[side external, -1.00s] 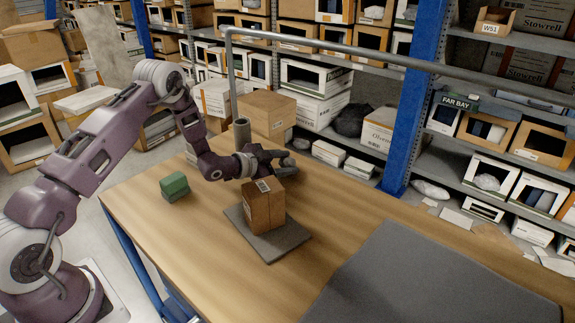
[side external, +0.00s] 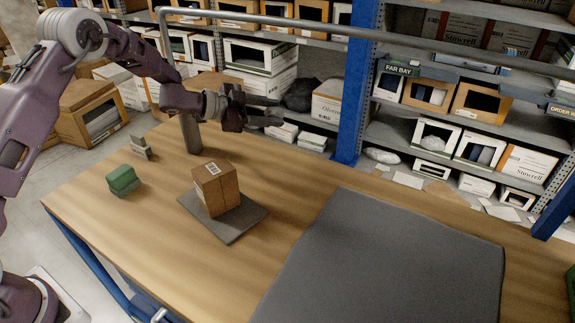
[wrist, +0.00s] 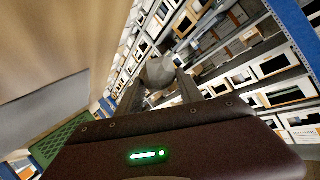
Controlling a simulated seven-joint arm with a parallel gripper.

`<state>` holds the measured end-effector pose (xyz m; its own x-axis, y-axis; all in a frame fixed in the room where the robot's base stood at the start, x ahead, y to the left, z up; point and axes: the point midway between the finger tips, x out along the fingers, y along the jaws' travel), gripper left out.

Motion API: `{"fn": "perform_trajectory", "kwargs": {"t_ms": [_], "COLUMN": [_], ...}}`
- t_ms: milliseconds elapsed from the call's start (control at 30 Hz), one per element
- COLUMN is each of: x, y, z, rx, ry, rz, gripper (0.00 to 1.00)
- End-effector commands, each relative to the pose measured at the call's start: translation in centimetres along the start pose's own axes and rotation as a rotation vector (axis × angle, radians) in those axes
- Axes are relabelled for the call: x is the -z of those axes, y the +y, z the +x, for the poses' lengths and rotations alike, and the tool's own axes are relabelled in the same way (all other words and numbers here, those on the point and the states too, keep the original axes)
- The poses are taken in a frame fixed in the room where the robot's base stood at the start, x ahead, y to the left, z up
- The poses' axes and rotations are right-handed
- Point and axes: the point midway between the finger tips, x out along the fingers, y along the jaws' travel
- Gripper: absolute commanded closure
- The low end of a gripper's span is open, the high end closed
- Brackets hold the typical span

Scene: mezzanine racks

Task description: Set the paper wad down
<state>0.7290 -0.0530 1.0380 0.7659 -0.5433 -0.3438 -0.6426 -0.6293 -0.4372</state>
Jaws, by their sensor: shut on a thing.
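The paper wad (wrist: 158,72) is a grey, faceted lump between my two fingertips in the wrist view. My gripper (wrist: 160,78) is shut on it, one finger on each side. In the side view my gripper (side external: 266,112) points right, in front of the rack and above the far part of the table, beyond the cardboard box. The wad cannot be made out clearly there.
A cardboard box (side external: 215,190) stands on a small grey pad (side external: 232,226). A green block (side external: 123,180) is to its left and a grey post (side external: 189,133) behind. A large grey mat (side external: 390,265) lies bare at right. A green crate (wrist: 62,138) shows in the wrist view.

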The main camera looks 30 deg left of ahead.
Motion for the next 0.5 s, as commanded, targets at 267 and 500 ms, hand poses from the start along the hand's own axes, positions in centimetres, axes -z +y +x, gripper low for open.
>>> {"fn": "perform_trajectory", "kwargs": {"t_ms": [267, 500], "x": [2.8, -1.4], "y": [6.8, 9.5], "z": [3.6, 5.4], "rx": [-0.320, -0.337], "ry": [0.167, 0.175], "rz": [0.128, 0.132], "gripper": [0.94, 0.94]}}
